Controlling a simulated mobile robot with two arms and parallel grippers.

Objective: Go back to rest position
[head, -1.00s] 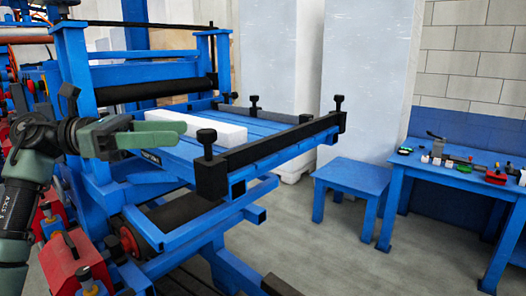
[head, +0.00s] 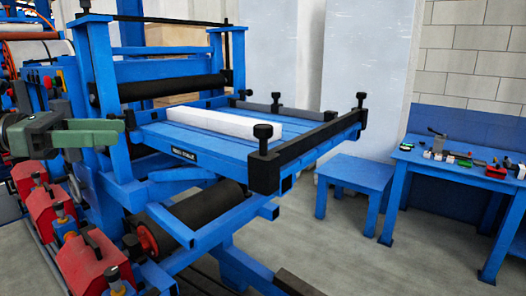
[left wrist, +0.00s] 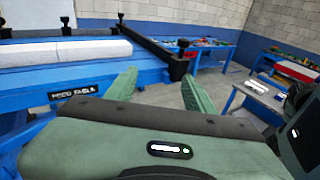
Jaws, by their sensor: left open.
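My left gripper (head: 121,132) comes in from the left edge in the head view, in front of the machine's blue frame. Its green fingers are open and empty, with a gap between them in the left wrist view (left wrist: 160,90). A long white block (head: 222,124) lies on the machine's blue feed table (head: 215,152), to the right of the gripper and apart from it. The block also shows at the upper left of the left wrist view (left wrist: 70,52). My right gripper is not in view.
A black bar (head: 310,141) with knobs edges the feed table. Red units (head: 85,262) stand in a row below my left gripper. A small blue table (head: 358,172) and a blue workbench (head: 462,182) with small items stand at the right. Grey floor between is clear.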

